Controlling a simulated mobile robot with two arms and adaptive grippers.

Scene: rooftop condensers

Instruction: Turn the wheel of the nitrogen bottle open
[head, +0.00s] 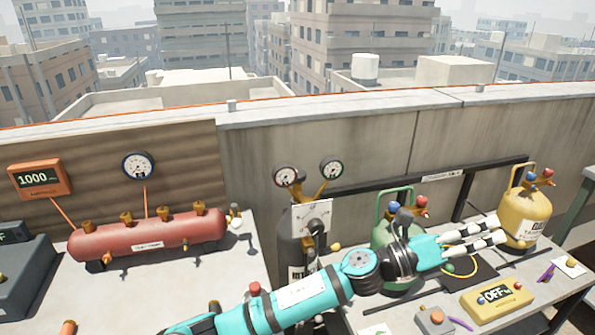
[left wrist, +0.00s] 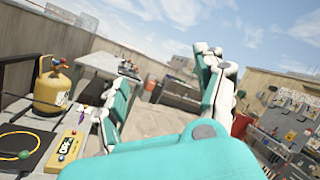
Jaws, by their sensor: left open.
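The nitrogen bottle seems to be the dark grey cylinder (head: 290,253) in the middle of the head view, with two round gauges (head: 287,177) on brass fittings above it. A pale square plate (head: 300,213) stands at its top, with a dark round knob on it that may be the wheel (head: 316,227). My left arm crosses in front and hides its lower part. My left gripper (head: 498,229) is open and empty, right of the bottle and close to the yellow cylinder. Its spread fingers also show in the left wrist view (left wrist: 165,75). My right gripper is not in view.
A green cylinder (head: 384,236) stands partly behind my left arm. A yellow cylinder (head: 526,214) stands by the fingertips. A yellow box reading OFF (head: 490,299) lies in front. A red tank (head: 150,236) lies at left. A concrete parapet (head: 360,140) runs behind.

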